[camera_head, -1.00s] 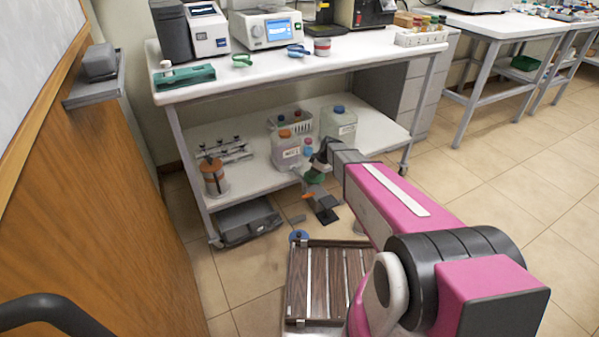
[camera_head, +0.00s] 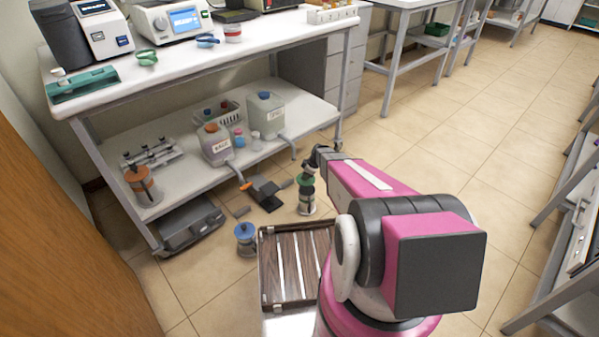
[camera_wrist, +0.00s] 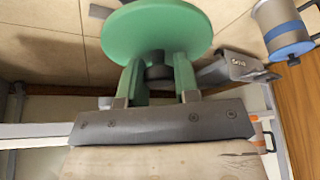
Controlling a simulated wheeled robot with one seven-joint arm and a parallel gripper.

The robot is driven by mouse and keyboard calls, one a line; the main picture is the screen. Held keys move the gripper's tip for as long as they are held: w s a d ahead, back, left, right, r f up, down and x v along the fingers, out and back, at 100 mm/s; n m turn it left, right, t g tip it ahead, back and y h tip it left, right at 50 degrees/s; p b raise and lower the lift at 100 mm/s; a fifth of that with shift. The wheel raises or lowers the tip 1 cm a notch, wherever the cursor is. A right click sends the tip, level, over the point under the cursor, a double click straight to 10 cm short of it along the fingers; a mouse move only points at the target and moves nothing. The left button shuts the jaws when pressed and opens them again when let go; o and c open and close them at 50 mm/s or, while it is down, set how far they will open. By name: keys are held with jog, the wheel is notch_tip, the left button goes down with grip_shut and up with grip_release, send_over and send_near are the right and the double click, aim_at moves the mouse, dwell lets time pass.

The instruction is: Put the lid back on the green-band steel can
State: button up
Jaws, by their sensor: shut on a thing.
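My gripper (camera_head: 307,170) is shut on the lid's dark knob. The lid is a green disc (camera_wrist: 157,30) seen close up in the wrist view, between the two green fingers (camera_wrist: 158,80). In the head view the gripper is low over the floor, to the right of the black floor unit. The steel can (camera_head: 306,207) stands upright on the floor just below the gripper. I cannot tell whether the lid touches the can. In the wrist view the lid hides what lies behind it, and the can is not visible there.
A blue-topped steel can (camera_head: 246,240) stands on the floor to the left; its blue band shows in the wrist view (camera_wrist: 290,50). An orange-topped can (camera_head: 142,186) is on the bench's lower shelf (camera_head: 180,190). A black unit (camera_head: 265,192) lies nearby. Floor to the right is clear.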

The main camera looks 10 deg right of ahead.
jog(key=shift+d+f, duration=0.3)
jog(key=shift+d, duration=0.05)
jog(key=shift+f, duration=3.1)
jog(key=shift+f, duration=0.15)
jog(key=o, duration=1.4)
jog(key=shift+o, duration=0.2)
jog(key=shift+r, duration=3.5)
